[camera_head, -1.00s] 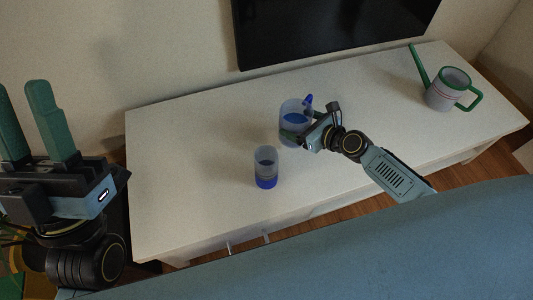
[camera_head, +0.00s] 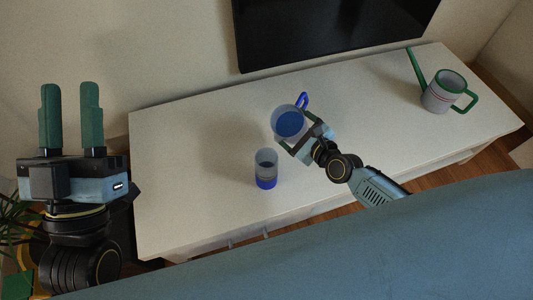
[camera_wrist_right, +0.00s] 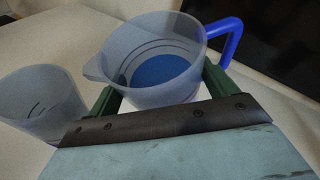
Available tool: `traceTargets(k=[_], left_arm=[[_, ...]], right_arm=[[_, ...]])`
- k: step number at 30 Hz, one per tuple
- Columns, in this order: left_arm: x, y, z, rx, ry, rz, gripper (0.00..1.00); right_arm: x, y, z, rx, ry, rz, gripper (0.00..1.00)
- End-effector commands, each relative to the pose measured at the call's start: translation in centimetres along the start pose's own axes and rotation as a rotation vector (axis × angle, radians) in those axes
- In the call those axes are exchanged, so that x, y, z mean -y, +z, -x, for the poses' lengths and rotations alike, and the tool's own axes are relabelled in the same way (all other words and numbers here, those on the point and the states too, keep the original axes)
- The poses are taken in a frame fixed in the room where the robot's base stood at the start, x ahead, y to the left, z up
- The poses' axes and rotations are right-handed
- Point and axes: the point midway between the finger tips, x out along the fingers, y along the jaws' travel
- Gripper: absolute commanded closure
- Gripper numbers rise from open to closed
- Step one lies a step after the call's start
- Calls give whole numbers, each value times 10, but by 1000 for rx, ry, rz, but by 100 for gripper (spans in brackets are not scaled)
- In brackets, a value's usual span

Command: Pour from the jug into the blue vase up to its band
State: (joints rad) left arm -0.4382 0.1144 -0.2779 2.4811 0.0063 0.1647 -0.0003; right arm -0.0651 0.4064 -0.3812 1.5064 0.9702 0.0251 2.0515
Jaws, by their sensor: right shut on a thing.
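The jug (camera_head: 289,124) is a translucent cup with a blue handle and blue liquid inside. My right gripper (camera_head: 298,133) is shut around its body and appears to hold it above the white table. In the right wrist view the jug (camera_wrist_right: 150,88) shows its spout at the left, towards the vase. The blue vase (camera_head: 266,170) is a clear tumbler with a blue lower part and a greyish band, standing upright on the table, in front of the jug. The vase (camera_wrist_right: 40,105) is beside the jug in the wrist view, its bottom hidden. My left gripper (camera_head: 71,118) is open and empty, off the table's left end.
A grey watering can (camera_head: 440,95) with green spout and handle stands at the table's right end. A dark screen (camera_head: 330,30) is behind the white table (camera_head: 180,190). The table's left part is clear. A plant (camera_head: 15,215) shows at the left edge.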

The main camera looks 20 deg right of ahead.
Motion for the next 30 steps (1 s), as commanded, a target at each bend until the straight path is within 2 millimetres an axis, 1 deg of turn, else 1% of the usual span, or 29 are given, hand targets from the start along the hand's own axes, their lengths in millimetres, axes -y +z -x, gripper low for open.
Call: traceTargets(k=[3, 6, 10, 24, 27, 30], left_arm=[[0, 6, -3, 94, -2, 0, 64], [1, 15, -3, 185, -4, 0, 64], [2, 26, 1, 232, -7, -3, 64], [8, 53, 11, 419, -20, -13, 64], [9, 59, 14, 459, -22, -15, 64], [9, 60, 14, 461, -22, -15, 64]], right_arm=[[0, 13, 4, 16, -23, 48, 55], [1, 21, 8, 26, -40, 86, 55], [-1, 19, 8, 27, -44, 99, 55], [-1, 30, 12, 39, -64, 143, 55], [-1, 32, 13, 42, -68, 153, 55], [-1, 32, 13, 44, -73, 164, 55]])
